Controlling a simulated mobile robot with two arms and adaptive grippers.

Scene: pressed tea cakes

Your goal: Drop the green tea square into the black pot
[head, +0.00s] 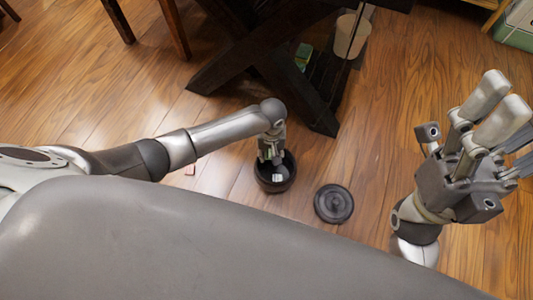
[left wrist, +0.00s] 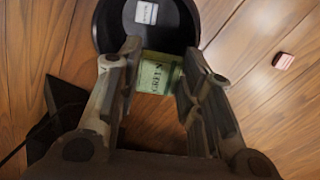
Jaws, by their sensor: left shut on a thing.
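The green tea square (left wrist: 155,76), with dark lettering, is between the fingers of my left gripper (left wrist: 155,62), which is shut on it. In the left wrist view it overlaps the near rim of the black pot (left wrist: 108,30). In the head view my left gripper (head: 271,158) points down over the open black pot (head: 275,184), and the green square is mostly hidden by the fingers. A white square (left wrist: 146,13) lies inside the pot. My right gripper (head: 498,97) is raised at the right, far from the pot; its finger gap is unclear.
The round black lid (head: 333,204) lies on the wooden floor right of the pot. A small reddish square (head: 190,169) lies on the floor to the left. A dark crossed-leg table (head: 240,65) stands behind. A light bin (head: 351,37) stands behind its leg.

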